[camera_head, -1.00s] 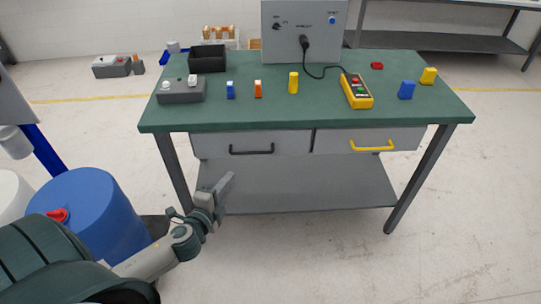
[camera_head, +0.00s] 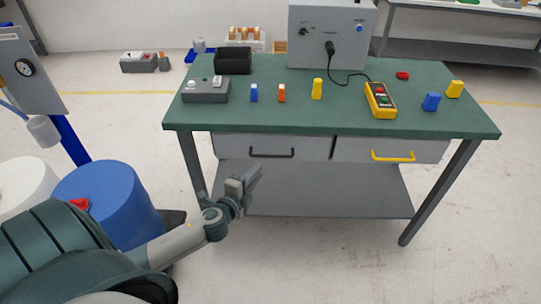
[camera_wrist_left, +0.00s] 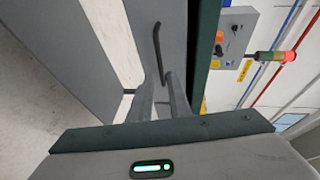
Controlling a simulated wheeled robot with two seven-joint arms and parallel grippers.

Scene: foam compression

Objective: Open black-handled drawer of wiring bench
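The wiring bench has a green top (camera_head: 330,122) and two shut grey drawers under it. The left drawer (camera_head: 228,148) carries the black handle (camera_head: 271,154), and the right drawer has the yellow handle (camera_head: 393,157). My left gripper (camera_head: 256,174) is in front of the bench, just below and left of the black handle. In the left wrist view, the fingers of my left gripper (camera_wrist_left: 162,82) are apart and empty. The black handle (camera_wrist_left: 156,45) shows just beyond the fingertips there, without clear contact. My right gripper is not in view.
On the bench top are a grey switch box (camera_head: 205,92), a black bin (camera_head: 233,60), a yellow pendant (camera_head: 380,99) and several small blocks. A lower shelf (camera_head: 330,195) lies under the drawers. A blue drum (camera_head: 110,205) stands left, beside my arm.

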